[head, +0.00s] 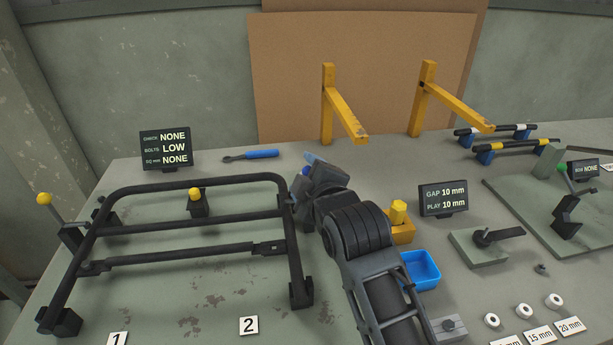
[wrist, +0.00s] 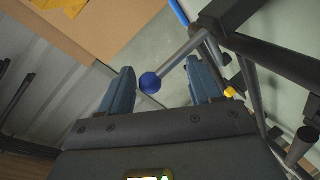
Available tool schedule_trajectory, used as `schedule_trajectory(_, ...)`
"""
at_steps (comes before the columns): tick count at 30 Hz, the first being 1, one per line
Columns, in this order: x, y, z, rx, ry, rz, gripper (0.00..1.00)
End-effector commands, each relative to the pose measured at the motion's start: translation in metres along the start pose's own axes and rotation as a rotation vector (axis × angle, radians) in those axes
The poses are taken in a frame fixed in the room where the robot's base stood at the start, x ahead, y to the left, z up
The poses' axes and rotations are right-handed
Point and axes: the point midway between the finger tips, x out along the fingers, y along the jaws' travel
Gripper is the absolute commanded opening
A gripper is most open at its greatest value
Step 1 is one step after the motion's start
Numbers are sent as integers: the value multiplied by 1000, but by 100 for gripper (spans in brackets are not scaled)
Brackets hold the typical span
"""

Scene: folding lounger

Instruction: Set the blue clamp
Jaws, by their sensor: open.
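The blue clamp's round knob (wrist: 150,82) sits on a grey lever that runs up and right to the dark frame in the wrist view. My gripper (wrist: 162,85) is open, with one finger on either side of the knob. Gaps show on both sides, wider on the right; I cannot tell whether it touches. In the head view my gripper (head: 311,166) is at the right end of the black tubular lounger frame (head: 180,218). A bit of the blue knob (head: 305,171) shows there; the rest of the clamp is hidden behind my gripper and the frame.
A yellow-knobbed clamp (head: 45,199) stands at the frame's left; another yellow knob (head: 194,193) is inside it. A blue-handled tool (head: 262,153) lies behind. A blue bin (head: 420,270) and gauge display (head: 443,199) stand right of my arm. Yellow brackets (head: 345,110) rise at the back.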

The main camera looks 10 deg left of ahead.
Motion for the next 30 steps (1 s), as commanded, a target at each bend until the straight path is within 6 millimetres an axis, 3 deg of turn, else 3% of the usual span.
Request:
schedule_trajectory(15, -68, -2, 2, 0, -3, -1, 64)
schedule_trajectory(30, -76, -1, 2, 0, -3, -2, 64)
